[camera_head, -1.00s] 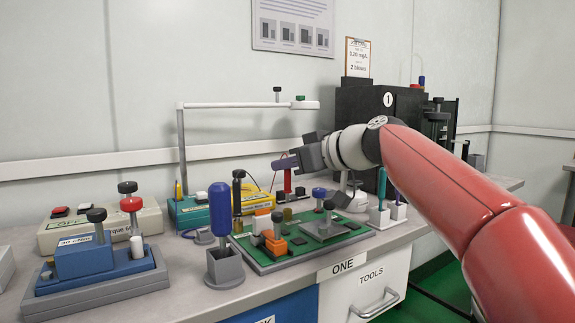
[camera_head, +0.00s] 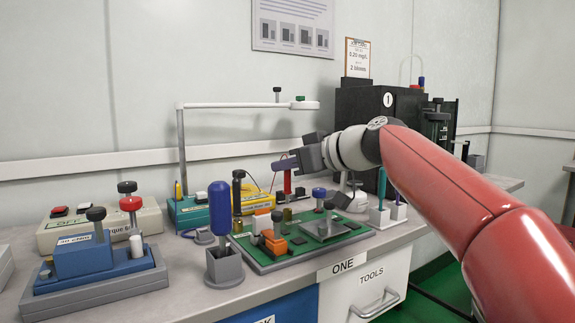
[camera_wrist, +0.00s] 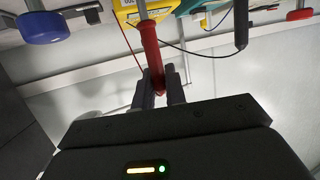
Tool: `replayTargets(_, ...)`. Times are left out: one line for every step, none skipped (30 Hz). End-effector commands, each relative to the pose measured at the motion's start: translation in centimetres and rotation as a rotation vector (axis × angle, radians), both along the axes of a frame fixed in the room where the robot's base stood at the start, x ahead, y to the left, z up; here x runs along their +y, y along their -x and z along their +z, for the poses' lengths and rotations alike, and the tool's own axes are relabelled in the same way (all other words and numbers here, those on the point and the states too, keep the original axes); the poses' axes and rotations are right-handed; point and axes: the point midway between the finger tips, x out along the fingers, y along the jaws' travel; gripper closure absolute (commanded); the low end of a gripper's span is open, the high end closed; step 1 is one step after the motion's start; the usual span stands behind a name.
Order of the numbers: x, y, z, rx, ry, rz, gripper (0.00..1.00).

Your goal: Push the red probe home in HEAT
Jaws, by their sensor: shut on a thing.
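The red probe (camera_head: 287,181) stands upright behind the green circuit board, beside the yellow meter (camera_head: 261,200). In the wrist view the red probe (camera_wrist: 152,48) runs between my two fingers, with a thin red wire beside it. My gripper (camera_head: 284,164) is shut on the probe's upper part, with its fingers pointing left in the head view. In the wrist view my gripper (camera_wrist: 159,88) has one finger on each side of the probe. No HEAT label is readable, and I cannot tell how deep the probe sits.
A black probe (camera_head: 238,190) stands to the left, also seen in the wrist view (camera_wrist: 241,25). A blue-handled tool (camera_head: 220,205) stands in a grey holder. A lamp-like arm (camera_head: 240,105) spans behind. The green board (camera_head: 262,258) with small parts lies in front.

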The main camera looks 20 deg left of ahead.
Motion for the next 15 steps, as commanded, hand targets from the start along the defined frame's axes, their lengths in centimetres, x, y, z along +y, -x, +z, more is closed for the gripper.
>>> replayTargets(0.00,-0.01,-0.23,0.000,0.000,0.000,1.00)
replayTargets(0.00,-0.01,-0.30,0.000,0.000,0.000,1.00)
replayTargets(-0.01,-0.01,-0.40,0.000,0.000,0.000,1.00)
replayTargets(-0.01,-0.01,-0.45,0.000,0.000,0.000,1.00)
replayTargets(0.00,-0.01,-0.51,0.000,0.000,0.000,1.00)
replayTargets(-0.01,-0.02,-0.59,0.000,0.000,0.000,1.00)
replayTargets(-0.01,-0.02,-0.66,0.000,0.000,0.000,1.00)
replayTargets(-0.01,-0.02,-0.72,0.000,0.000,0.000,1.00)
replayTargets(-0.01,-0.02,-0.80,0.000,0.000,0.000,1.00)
replayTargets(-0.01,-0.02,-0.87,0.000,0.000,0.000,1.00)
replayTargets(-0.01,-0.02,-0.93,0.000,0.000,0.000,1.00)
replayTargets(-0.01,-0.02,-1.01,0.000,0.000,0.000,1.00)
replayTargets(-0.01,-0.02,-1.08,0.000,0.000,0.000,1.00)
replayTargets(-0.01,-0.02,-1.14,0.000,0.000,0.000,1.00)
replayTargets(-0.01,-0.01,-1.22,0.000,0.000,0.000,1.00)
